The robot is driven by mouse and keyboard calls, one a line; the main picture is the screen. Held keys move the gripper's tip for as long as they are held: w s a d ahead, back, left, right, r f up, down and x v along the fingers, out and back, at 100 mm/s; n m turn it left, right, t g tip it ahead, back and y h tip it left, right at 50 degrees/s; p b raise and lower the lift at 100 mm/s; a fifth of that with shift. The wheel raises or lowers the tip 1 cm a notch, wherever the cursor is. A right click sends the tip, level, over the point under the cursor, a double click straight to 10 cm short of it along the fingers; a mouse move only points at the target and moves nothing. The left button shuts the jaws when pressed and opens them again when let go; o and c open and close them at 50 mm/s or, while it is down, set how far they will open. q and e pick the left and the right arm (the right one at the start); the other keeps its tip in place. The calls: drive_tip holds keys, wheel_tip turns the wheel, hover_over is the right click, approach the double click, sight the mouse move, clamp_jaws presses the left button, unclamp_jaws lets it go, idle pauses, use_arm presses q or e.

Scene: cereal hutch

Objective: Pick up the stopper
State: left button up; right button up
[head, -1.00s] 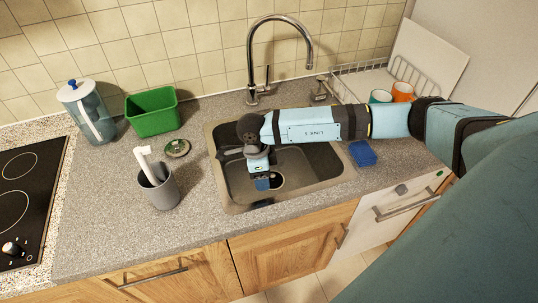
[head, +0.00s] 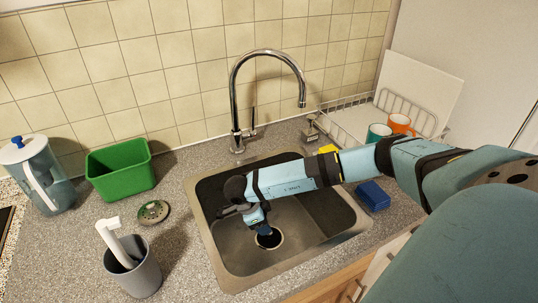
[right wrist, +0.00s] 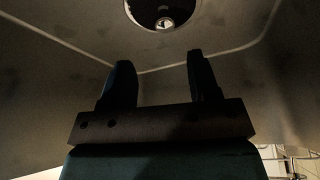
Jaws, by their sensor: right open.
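In the right wrist view a dark round drain opening with a pale rim shows at the top edge, and in it sits a small shiny knob, seemingly the stopper (right wrist: 164,23). In the head view the drain (head: 275,239) is in the floor of the sink (head: 235,262), partly covered by my gripper. My right gripper (head: 264,230) reaches down into the sink over the drain. Its two fingers (right wrist: 159,75) are apart with nothing between them, and the knob lies beyond their tips. My left gripper is not in view.
Left of the sink are a round greenish disc (head: 153,212), a grey cup with a white brush (head: 135,275), a green bin (head: 120,172) and a water jug (head: 40,180). A faucet (head: 235,110) stands behind. A blue block (head: 372,196) and mugs (head: 398,124) are right.

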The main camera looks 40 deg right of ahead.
drive_tip(key=shift+x, duration=1.1)
drive_tip(key=shift+w+x, duration=0.2)
drive_tip(key=shift+x, duration=0.95)
drive_tip(key=shift+w+x, duration=0.2)
drive_tip(key=shift+x, duration=1)
drive_tip(key=shift+d, duration=0.1)
drive_tip(key=c, duration=1)
drive_tip(key=shift+c, duration=0.2)
wheel_tip(320, 180, up, 20)
drive_tip(key=shift+r+p, duration=0.95)
drive_tip(key=shift+r, duration=0.5)
